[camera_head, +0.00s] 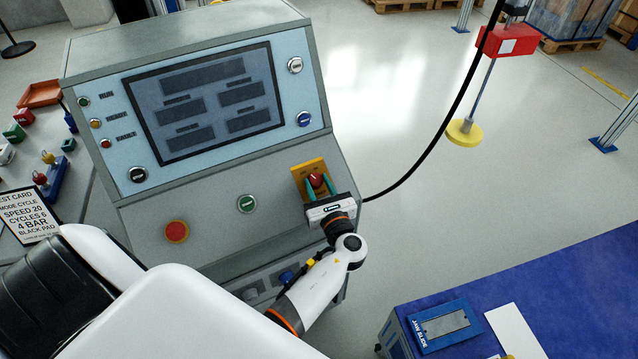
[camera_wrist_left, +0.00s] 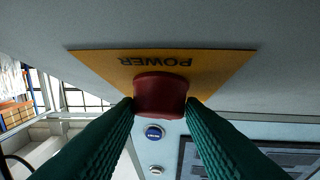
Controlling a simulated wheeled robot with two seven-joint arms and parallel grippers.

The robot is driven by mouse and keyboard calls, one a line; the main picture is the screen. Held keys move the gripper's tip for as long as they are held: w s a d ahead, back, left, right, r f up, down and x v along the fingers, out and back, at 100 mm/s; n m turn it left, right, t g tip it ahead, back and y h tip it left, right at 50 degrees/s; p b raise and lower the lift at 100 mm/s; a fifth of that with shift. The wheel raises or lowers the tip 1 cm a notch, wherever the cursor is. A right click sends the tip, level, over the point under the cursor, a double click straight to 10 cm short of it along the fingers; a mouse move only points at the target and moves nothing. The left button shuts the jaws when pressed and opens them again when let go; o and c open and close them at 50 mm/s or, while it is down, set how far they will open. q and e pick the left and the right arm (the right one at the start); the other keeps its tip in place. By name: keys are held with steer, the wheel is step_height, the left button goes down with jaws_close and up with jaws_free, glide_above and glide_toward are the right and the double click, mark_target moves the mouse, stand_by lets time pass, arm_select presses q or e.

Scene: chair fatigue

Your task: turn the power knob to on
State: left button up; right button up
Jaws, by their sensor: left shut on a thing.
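The power knob (camera_head: 316,181) is red and sits on a yellow plate (camera_head: 301,173) at the right of the grey console's lower sloped panel. In the left wrist view the red knob (camera_wrist_left: 160,95) stands out from the yellow plate (camera_wrist_left: 160,64), which is marked POWER and appears upside down. My left gripper (camera_head: 317,188) reaches up to the knob. Its two green fingers (camera_wrist_left: 160,112) are shut on the knob from both sides. The knob's pointer mark and its on or off setting cannot be made out. My right gripper is in neither view.
The console (camera_head: 210,215) carries a dark screen (camera_head: 205,100), a red button (camera_head: 177,231) and a green button (camera_head: 247,203) near my left arm. A black cable (camera_head: 425,150) hangs to the right. A blue table (camera_head: 580,290) stands at lower right.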

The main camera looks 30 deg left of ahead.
arm_select(q)
steer(key=m+t+h+p, duration=0.1)
steer(key=m+h+p, duration=0.1)
steer(key=m+p, duration=0.1)
steer(key=m+t+h+p, duration=0.2)
steer(key=m+h+p, duration=0.1)
steer(key=a+r+m+t+h+p, duration=0.1)
steer(key=m+h+p, duration=0.2)
steer(key=shift+s+m, duration=0.3)
steer(key=m+h+p, duration=0.1)
steer(key=m+h, duration=0.1)
steer(key=m+h+p, duration=0.1)
steer(key=shift+a+p, duration=0.25)
steer(key=shift+p, duration=0.1)
steer(key=shift+f+m+h+p, duration=0.1)
steer(key=shift+m+h+p, duration=0.35)
steer(key=shift+m+h, duration=0.35)
steer(key=o, duration=1)
steer(key=shift+f, duration=0.1)
steer(key=v, duration=1.2)
steer(key=shift+a, duration=0.1)
